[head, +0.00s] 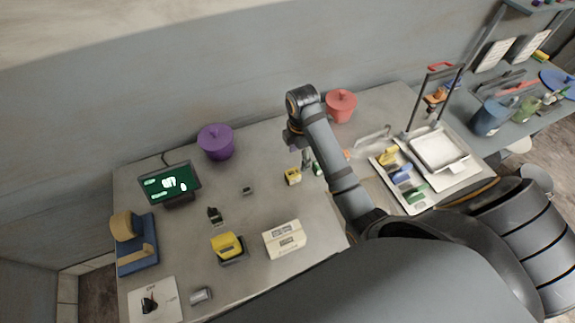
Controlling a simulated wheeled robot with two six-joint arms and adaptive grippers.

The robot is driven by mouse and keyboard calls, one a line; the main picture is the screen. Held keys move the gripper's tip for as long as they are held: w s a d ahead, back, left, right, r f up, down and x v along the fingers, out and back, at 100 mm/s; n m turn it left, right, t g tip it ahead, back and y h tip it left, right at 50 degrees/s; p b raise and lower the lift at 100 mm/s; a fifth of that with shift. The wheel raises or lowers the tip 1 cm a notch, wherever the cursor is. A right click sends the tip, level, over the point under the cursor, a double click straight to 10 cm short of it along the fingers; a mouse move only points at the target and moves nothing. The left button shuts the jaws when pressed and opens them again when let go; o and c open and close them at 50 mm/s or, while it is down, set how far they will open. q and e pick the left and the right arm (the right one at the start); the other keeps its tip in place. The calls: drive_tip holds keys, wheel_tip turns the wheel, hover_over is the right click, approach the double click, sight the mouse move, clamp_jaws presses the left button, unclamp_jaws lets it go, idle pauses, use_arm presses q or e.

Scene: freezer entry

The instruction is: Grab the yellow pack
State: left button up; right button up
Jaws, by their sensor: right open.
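A small yellow pack (293,176) with a dark mark stands on the grey table (265,200), near its middle. My right arm reaches in from the lower right and bends down at its wrist. My right gripper (312,166) hangs just up and right of the yellow pack, partly hidden by the arm. It is open, and I see nothing held in it. I cannot tell its exact height over the table. My left gripper is out of view.
A yellow device (227,245) on a dark base and a cream box (284,239) stand nearer the front. A purple pot (216,141), a red pot (341,105) and a screen (169,183) stand toward the back. A white tray (437,150) is at right.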

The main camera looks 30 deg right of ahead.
sight(295, 172)
drive_tip(key=shift+s+f+b, duration=0.3)
drive_tip(key=shift+f+b, duration=0.3)
drive_tip(key=shift+b, duration=0.1)
drive_tip(key=shift+f+b, duration=0.8)
drive_tip(key=f+b, duration=0.2)
drive_tip(key=shift+w+f, duration=0.35)
drive_tip(key=shift+f, duration=0.05)
drive_tip(key=shift+a+f+b, duration=0.1)
drive_tip(key=shift+f+b, duration=0.1)
drive_tip(key=shift+b, duration=0.3)
drive_tip(key=f+b, duration=0.2)
drive_tip(key=f, duration=0.1)
drive_tip(key=f+b, duration=0.1)
drive_tip(key=shift+w+a+f, duration=0.15)
drive_tip(key=shift+a+f, duration=0.2)
drive_tip(key=shift+a, duration=0.05)
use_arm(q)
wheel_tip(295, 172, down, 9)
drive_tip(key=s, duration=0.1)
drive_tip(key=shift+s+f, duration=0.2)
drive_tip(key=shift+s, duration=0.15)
use_arm(e)
drive_tip(key=shift+r, duration=0.1)
